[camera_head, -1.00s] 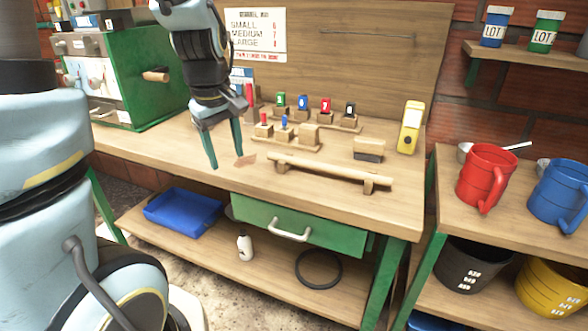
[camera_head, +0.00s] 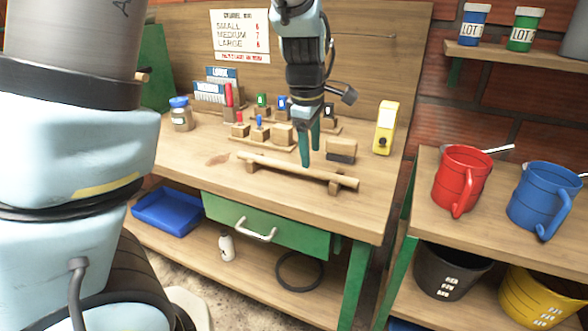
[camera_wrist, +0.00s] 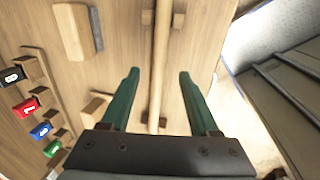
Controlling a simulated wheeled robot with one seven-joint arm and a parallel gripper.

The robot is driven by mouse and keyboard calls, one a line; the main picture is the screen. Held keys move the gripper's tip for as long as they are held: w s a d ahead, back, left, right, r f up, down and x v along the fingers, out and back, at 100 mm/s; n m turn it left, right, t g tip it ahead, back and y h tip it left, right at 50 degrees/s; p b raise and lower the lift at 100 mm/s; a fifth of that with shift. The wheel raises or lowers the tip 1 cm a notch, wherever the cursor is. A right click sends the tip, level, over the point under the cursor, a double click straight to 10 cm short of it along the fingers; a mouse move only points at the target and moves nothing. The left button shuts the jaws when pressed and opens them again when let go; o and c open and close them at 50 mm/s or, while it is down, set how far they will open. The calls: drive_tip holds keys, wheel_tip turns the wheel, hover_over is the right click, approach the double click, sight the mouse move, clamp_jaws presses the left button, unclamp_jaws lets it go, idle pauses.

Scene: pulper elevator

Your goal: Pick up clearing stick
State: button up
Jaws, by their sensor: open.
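The clearing stick, a long pale wooden rod (camera_head: 270,163), lies level across two small wooden rests (camera_head: 335,187) near the front of the workbench. My gripper (camera_head: 310,155) points down at the stick, a little right of its middle, with its green fingers apart and empty. In the wrist view the stick (camera_wrist: 159,48) runs lengthwise between the two open fingers of my gripper (camera_wrist: 158,75), apart from both. The head view does not show clearly how high the fingertips are above the stick.
A brush-like wooden block (camera_head: 341,150) and a yellow device (camera_head: 385,128) stand behind and right of the stick. Small racks with coloured pieces (camera_head: 260,134) stand behind it. A jar (camera_head: 181,114) is at the left. The bench (camera_head: 200,143) is clear left of the stick.

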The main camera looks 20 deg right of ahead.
sight(310, 169)
drive_tip(key=shift+w+d+f, duration=0.1)
drive_tip(key=shift+w+f, duration=0.1)
drive_tip(key=shift+f, duration=0.7)
drive_tip(key=shift+w+d+f, duration=0.1)
drive_tip(key=shift+w+f, duration=0.05)
drive_tip(key=shift+f, duration=0.7)
drive_tip(key=shift+w+f, duration=0.2)
drive_tip(key=shift+f, duration=0.7)
clamp_jaws()
